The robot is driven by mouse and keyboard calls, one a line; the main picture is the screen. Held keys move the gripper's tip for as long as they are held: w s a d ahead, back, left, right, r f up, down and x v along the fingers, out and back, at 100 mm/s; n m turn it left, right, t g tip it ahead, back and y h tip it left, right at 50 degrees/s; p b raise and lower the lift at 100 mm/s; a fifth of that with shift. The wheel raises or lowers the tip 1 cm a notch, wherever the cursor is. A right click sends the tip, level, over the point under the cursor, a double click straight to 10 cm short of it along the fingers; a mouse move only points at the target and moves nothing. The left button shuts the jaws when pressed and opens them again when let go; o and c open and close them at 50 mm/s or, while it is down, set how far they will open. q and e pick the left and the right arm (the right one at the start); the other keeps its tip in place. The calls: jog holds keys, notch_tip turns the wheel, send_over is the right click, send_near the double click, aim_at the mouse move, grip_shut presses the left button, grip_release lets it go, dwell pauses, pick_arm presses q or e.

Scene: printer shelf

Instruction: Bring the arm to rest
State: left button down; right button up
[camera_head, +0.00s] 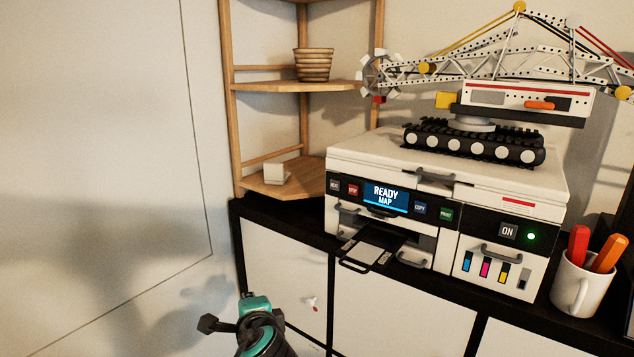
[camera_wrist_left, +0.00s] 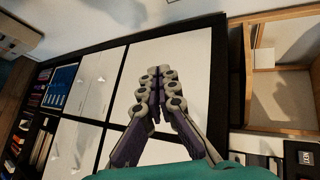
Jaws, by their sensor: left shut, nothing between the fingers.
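My left gripper (camera_wrist_left: 155,75) is shut and empty in the left wrist view, its jointed grey and purple fingers meeting in front of the white cabinet doors (camera_wrist_left: 92,85). No object is between the fingers. In the head view, a teal and dark part of my left arm shows low in the picture, in front of the cabinet (camera_head: 375,300) and below the printer (camera_head: 440,190). The fingers cannot be made out clearly there. My right gripper is in neither view.
The printer stands on the black cabinet top with its paper tray (camera_head: 370,250) out. A crane model (camera_head: 500,100) sits on it. A white mug (camera_head: 583,285) with markers stands at right. A wooden corner shelf (camera_head: 300,87) holds a pot (camera_head: 314,65). The wall at left is clear.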

pick_arm(q)
jog(key=s+a+f+n+g+h+b, duration=0.1)
jog(key=s+f+n+b, duration=0.4)
jog(key=f, duration=0.7)
jog(key=s+a+f+n+g+h+b, duration=0.1)
jog(key=s+f+n+b, duration=0.4)
jog(key=f, duration=0.7)
jog(key=s+a+f+n+g+h+b, duration=0.2)
jog(key=s+f+n+b, duration=0.3)
jog(key=f, duration=0.8)
jog(key=s+g+b, duration=0.1)
jog(key=s+b, duration=0.1)
jog(key=s, duration=0.1)
jog(key=shift+s+h, duration=0.3)
jog(key=shift+s, duration=0.1)
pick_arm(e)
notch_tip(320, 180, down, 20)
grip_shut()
